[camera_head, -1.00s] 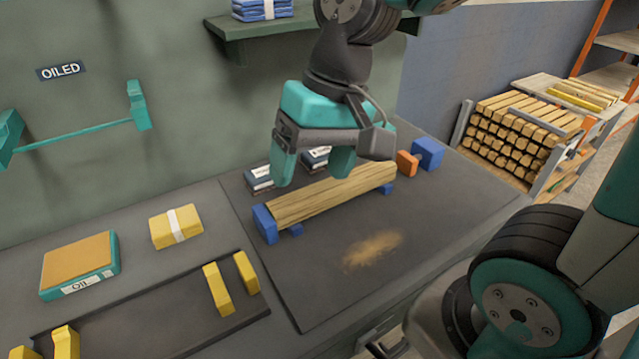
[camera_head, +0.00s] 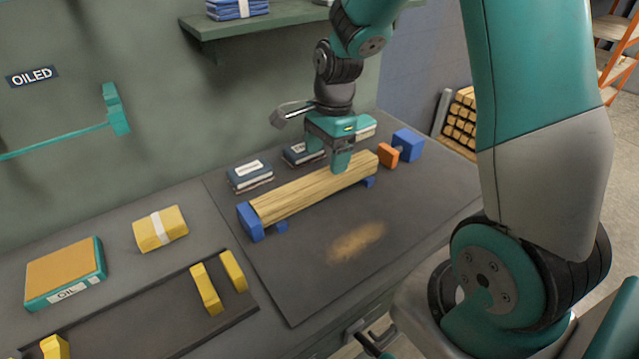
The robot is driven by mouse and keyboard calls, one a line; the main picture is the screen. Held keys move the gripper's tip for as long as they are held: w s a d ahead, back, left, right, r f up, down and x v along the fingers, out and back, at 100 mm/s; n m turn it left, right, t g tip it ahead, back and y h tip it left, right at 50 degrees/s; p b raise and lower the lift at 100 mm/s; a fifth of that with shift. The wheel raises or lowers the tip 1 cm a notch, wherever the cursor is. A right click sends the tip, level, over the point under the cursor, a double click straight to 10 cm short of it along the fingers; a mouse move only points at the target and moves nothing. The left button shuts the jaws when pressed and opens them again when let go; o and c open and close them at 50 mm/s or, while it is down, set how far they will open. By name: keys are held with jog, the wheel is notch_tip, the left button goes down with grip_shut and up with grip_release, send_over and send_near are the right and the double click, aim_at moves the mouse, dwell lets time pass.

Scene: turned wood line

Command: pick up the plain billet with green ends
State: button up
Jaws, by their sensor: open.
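A plain wooden billet (camera_head: 300,197) lies lengthwise on blue supports (camera_head: 250,222) on the dark mat of the bench. Its left end is against the blue block and its right end is near an orange piece (camera_head: 388,153). I cannot see green on its ends. My gripper (camera_head: 334,160) is over the right half of the billet, pointing down and open. One teal finger comes down in front of the billet's top edge; the other is mostly hidden behind. I cannot tell whether the fingers touch the wood.
Small dark boxes (camera_head: 250,176) stand behind the billet. A blue block (camera_head: 408,143) is beyond the orange piece. Yellow blocks (camera_head: 206,290), a yellow pack (camera_head: 160,229) and an oil pad (camera_head: 65,272) are at left. Stacked billets (camera_head: 462,120) sit at right. A shelf (camera_head: 290,22) hangs above.

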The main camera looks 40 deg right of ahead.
aim_at(320, 177)
jog(key=f, duration=0.3)
jog(key=a+f+p, duration=0.1)
jog(key=f, duration=0.3)
jog(key=shift+w+a+f, duration=0.1)
jog(key=shift+w+a, duration=0.1)
jog(key=c, duration=1.3)
